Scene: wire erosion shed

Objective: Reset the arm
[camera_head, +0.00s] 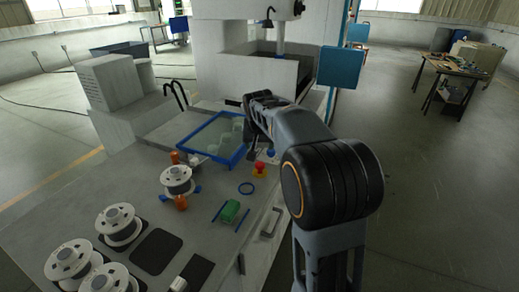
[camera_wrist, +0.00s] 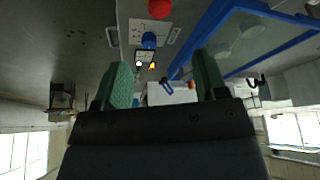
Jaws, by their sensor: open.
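My arm (camera_head: 320,160) rises at the right of the bench and bends over toward the machine. Its far end is above the bench, near the right side of the blue-framed window (camera_head: 238,156). In the wrist view my gripper (camera_wrist: 165,78) shows two green-padded fingers spread apart, with nothing between them. In the head view the fingers are mostly hidden by the arm and too small to make out. In the wrist view a red knob (camera_wrist: 160,8) and a blue knob (camera_wrist: 149,40) show beyond the fingers.
A wire spool (camera_head: 177,178) with orange parts sits mid-bench. Several white spools (camera_head: 118,222) stand at the front left. A green block (camera_head: 231,211), a blue ring (camera_head: 246,188) and a red button (camera_head: 260,169) lie near the right edge.

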